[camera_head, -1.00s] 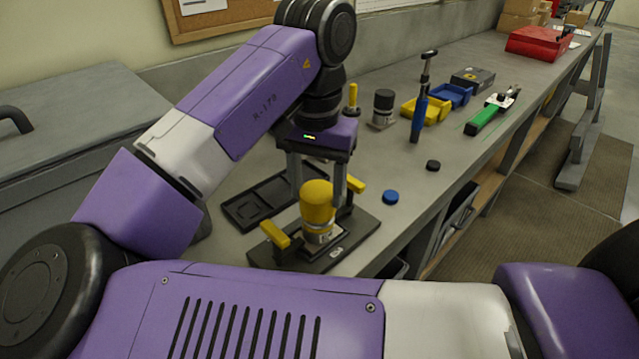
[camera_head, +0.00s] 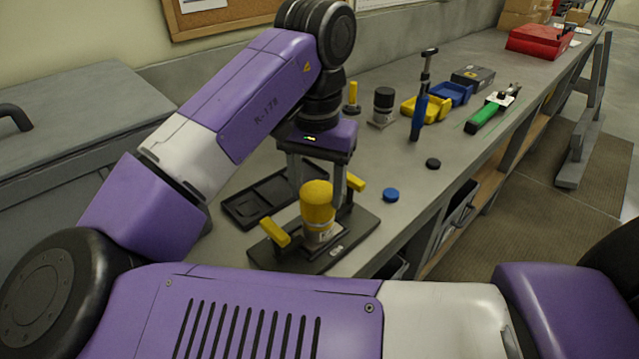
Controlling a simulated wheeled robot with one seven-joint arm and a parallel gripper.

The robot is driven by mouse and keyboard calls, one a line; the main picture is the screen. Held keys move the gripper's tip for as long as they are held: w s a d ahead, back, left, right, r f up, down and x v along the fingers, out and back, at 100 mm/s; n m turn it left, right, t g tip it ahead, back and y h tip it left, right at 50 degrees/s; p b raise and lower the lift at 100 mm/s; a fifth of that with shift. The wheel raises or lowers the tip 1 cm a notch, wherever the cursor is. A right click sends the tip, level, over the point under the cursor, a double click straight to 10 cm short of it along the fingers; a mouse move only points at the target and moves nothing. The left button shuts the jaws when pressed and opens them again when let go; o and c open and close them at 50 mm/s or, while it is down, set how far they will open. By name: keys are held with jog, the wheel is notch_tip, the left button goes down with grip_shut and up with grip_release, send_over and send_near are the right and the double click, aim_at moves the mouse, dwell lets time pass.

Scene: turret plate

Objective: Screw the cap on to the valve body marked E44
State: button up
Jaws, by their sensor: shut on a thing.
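A yellow cap (camera_head: 317,203) sits upright on a metallic valve body (camera_head: 320,233). The valve body stands in a dark fixture plate (camera_head: 352,232) with yellow clamp handles on two sides. A small light label shows at the front of the plate, but I cannot read it, and no E44 mark is legible. My gripper (camera_head: 318,190) points down from above, with one finger on each side of the yellow cap, shut on it. The cap hides part of the fingertips, and I cannot see the thread between cap and body.
A blue cap (camera_head: 391,195) and a black cap (camera_head: 433,163) lie right of the fixture. A dark tray (camera_head: 245,212) lies behind it. Farther back stand a black-topped valve body (camera_head: 384,105), a blue-handled tool (camera_head: 419,118), a yellow bin (camera_head: 436,111) and a blue bin (camera_head: 455,95).

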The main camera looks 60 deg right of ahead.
jog(key=o, duration=1.4)
notch_tip(320, 180, up, 8)
jog(key=shift+s+p, duration=0.1)
jog(key=shift+p, duration=0.2)
